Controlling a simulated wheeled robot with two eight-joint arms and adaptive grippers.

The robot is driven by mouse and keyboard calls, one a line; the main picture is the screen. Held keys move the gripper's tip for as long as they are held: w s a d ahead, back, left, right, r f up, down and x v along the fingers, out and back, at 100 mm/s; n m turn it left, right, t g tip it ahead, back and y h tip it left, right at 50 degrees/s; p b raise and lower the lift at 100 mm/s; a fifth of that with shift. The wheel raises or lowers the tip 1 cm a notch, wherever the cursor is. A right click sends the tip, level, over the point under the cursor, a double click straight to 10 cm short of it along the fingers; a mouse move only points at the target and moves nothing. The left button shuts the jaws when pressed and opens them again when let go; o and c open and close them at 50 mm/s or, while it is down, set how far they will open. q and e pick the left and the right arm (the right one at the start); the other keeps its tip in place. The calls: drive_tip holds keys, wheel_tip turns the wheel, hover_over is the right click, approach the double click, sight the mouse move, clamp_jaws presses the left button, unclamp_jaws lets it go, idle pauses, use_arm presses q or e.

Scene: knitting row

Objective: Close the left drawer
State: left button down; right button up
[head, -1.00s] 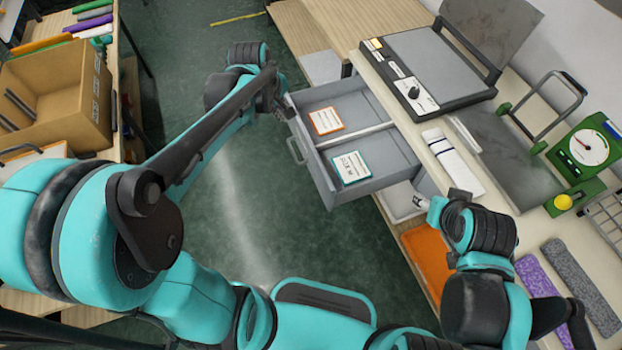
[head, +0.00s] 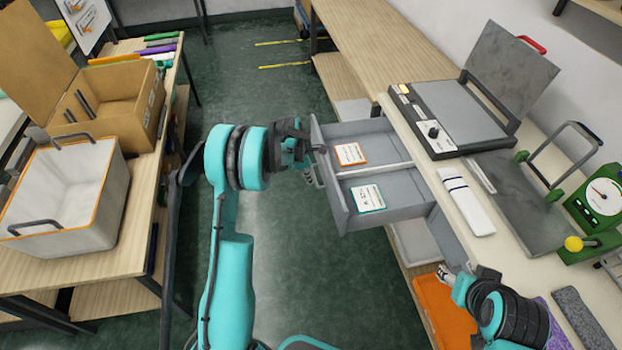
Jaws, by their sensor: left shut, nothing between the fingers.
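The grey drawer (head: 385,212) is pulled out from under the right-hand bench.
An orange bin (head: 445,312) sits below. A left table holds a white bin (head: 65,205) and a cardboard box (head: 110,110). The green floor between is clear.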

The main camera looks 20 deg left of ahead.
use_arm(q)
drive_tip(key=w+d+f+b, duration=0.3)
drive_tip(key=d+f, duration=0.1)
drive_tip(key=f, duration=0.2)
drive_tip(key=shift+d, duration=0.25)
use_arm(e)
wheel_tip(320, 180, down, 4)
drive_tip(key=shift+r, duration=0.25)
use_arm(q)
drive_tip(key=shift+w+d, duration=0.1)
